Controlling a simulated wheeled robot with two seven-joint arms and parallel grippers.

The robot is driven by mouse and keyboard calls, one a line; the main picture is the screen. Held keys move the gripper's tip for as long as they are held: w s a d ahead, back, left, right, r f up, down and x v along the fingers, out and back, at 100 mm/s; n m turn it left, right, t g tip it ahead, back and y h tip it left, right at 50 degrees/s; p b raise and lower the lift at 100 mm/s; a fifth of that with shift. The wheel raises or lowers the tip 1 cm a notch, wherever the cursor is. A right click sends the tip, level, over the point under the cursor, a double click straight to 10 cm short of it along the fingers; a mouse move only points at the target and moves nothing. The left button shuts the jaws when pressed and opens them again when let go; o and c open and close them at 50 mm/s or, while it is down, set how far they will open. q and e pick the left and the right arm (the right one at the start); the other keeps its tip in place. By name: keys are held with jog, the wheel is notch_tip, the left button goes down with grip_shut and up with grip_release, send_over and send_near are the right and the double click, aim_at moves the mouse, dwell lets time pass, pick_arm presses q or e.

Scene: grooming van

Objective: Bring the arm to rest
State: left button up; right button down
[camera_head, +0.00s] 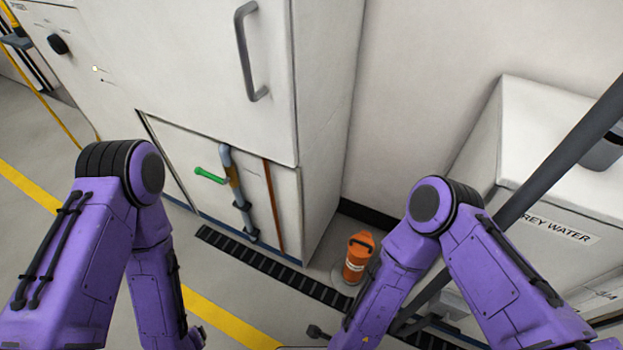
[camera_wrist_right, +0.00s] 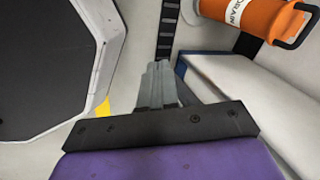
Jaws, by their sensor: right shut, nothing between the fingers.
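Both of my purple arms show in the head view, bent at the elbow with their forearms pointing down. My right gripper (camera_wrist_right: 160,88) shows in the right wrist view, its grey fingers closed together with nothing between them. It points over the floor, apart from the orange drain canister (camera_wrist_right: 246,14) at the upper right of that view. My left gripper is outside the frames, below the lower edge of the head view.
The orange canister (camera_head: 357,258) stands on the floor by the white cabinet (camera_head: 220,60). A green-handled valve (camera_head: 210,175) and pipe sit in the cabinet's lower recess. A grey water tank (camera_head: 540,130) stands at right. A slotted floor drain (camera_head: 270,265) runs along the cabinet.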

jog(key=s+d+r+n+h+p, duration=0.1)
jog(key=s+d+r+n+p, duration=0.1)
jog(key=d+r+n+p, duration=0.4)
jog(key=s+d+r+n+h+p, duration=0.1)
jog(key=d+r+n+p, duration=0.5)
jog(key=d+r, duration=0.7)
jog(key=shift+s+d+n+g, duration=0.3)
jog(key=shift+s+d, duration=0.05)
jog(key=shift+d, duration=0.25)
